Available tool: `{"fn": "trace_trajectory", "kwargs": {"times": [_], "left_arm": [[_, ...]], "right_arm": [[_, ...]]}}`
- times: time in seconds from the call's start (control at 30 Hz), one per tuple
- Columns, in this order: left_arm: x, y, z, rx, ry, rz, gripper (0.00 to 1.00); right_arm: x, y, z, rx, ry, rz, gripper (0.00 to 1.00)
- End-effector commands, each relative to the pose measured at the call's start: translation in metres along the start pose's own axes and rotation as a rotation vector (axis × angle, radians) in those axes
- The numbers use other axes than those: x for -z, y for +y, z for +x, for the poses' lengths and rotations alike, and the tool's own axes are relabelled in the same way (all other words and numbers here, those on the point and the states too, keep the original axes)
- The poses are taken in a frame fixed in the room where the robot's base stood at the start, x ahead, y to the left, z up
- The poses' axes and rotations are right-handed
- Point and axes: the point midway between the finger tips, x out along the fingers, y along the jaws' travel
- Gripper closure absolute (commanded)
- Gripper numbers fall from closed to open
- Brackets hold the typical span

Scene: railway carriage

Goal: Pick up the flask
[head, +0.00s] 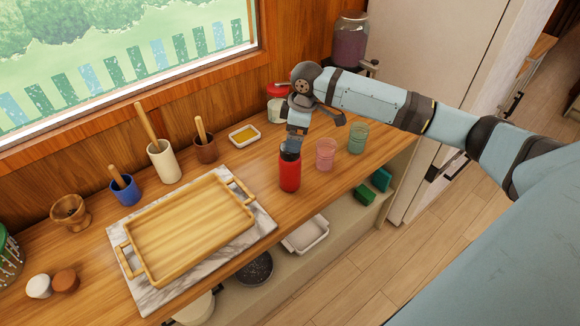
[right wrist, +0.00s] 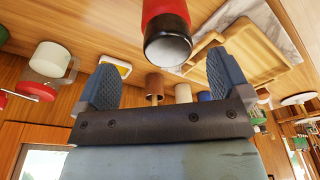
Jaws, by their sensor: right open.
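The flask (head: 289,176) is red with a black cap and stands upright on the wooden counter near its front edge. My right gripper (head: 295,138) is just above and behind the cap in the head view, partly overlapping it. In the right wrist view the flask (right wrist: 164,12) shows beyond the two spread fingers of the right gripper (right wrist: 162,64), its cap toward them. The right gripper is open and empty. I cannot tell whether it touches the cap. My left gripper is in neither view.
A pink glass (head: 326,155) and a green glass (head: 358,138) stand right of the flask. A wooden tray (head: 190,228) on a marble board lies to the left. A yellow-filled dish (head: 244,135), cups and a red-lidded jar (head: 277,107) stand behind.

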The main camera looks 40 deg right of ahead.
Motion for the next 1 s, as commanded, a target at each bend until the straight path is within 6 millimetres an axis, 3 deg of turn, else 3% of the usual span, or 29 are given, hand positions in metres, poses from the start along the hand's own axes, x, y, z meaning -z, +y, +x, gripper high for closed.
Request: {"fn": "trace_trajectory", "kwargs": {"times": [0.27,0.53,0.8,0.87,1.0], "left_arm": [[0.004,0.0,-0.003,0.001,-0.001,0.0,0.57],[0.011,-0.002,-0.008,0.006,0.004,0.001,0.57],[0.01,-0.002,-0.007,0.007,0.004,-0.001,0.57],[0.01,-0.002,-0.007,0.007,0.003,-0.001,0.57],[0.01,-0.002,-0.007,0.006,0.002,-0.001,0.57]], "right_arm": [[0.002,-0.004,0.022,0.002,-0.002,-0.001,0.05],[0.005,-0.008,0.059,0.001,-0.001,0.0,0.05],[0.004,-0.008,0.064,-0.001,0.0,0.0,0.05],[0.004,-0.008,0.064,-0.001,0.0,0.0,0.14],[0.004,-0.008,0.064,-0.001,0.0,0.0,0.47]]}}
